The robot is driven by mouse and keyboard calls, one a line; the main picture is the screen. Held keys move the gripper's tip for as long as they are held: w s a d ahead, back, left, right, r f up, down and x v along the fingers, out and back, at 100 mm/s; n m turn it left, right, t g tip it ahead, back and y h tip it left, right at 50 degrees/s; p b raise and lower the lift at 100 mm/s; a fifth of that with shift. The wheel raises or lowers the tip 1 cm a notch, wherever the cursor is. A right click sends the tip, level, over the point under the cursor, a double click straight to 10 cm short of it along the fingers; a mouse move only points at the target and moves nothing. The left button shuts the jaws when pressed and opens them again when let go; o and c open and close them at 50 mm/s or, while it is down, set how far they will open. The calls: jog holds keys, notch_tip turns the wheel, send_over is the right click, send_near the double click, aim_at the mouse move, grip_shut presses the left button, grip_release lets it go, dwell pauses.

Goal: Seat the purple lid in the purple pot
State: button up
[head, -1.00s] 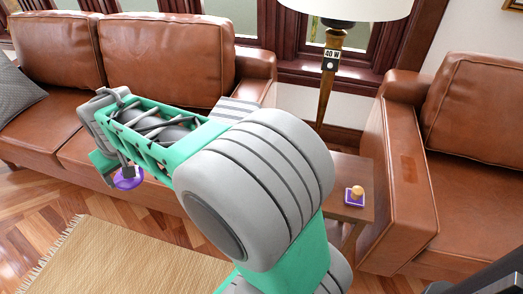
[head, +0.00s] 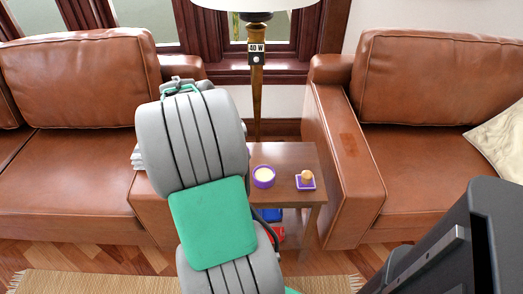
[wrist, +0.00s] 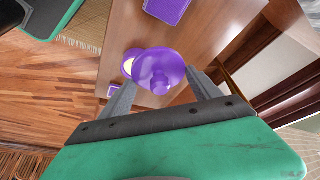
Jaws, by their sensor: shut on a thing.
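The purple lid (wrist: 162,72) is between the fingers of my gripper (wrist: 160,86) in the wrist view, with its round knob toward the camera. My gripper is shut on it. The purple pot (head: 263,177) stands open on the small wooden side table, with a cream inside. In the wrist view a pale part of the pot (wrist: 128,67) shows beyond the lid's left edge; the lid covers the rest. The gap between lid and pot cannot be told. In the head view my arm hides the gripper and lid.
A purple square dish (head: 306,181) with a yellow-orange piece stands right of the pot on the side table (head: 285,154). A lamp post (head: 256,100) rises behind. Leather sofas (head: 75,165) flank the table. Blue and red things (head: 270,215) lie below the tabletop.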

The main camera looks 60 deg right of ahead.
jog(key=s+d+f+m+g+y, duration=0.1)
jog(key=s+d+m, duration=0.2)
jog(key=s, duration=0.5)
jog(key=shift+d+m, duration=0.25)
jog(key=shift+m, duration=0.45)
jog(key=shift+f, duration=0.1)
jog(key=shift+f+b, duration=2.35)
jog(key=shift+f, duration=0.55)
jog(key=shift+f, duration=0.15)
jog(key=shift+f+b, duration=0.3)
jog(key=shift+b, duration=0.1)
jog(key=shift+f+b, duration=0.45)
jog(key=shift+f, duration=0.2)
jog(key=o, duration=1.4)
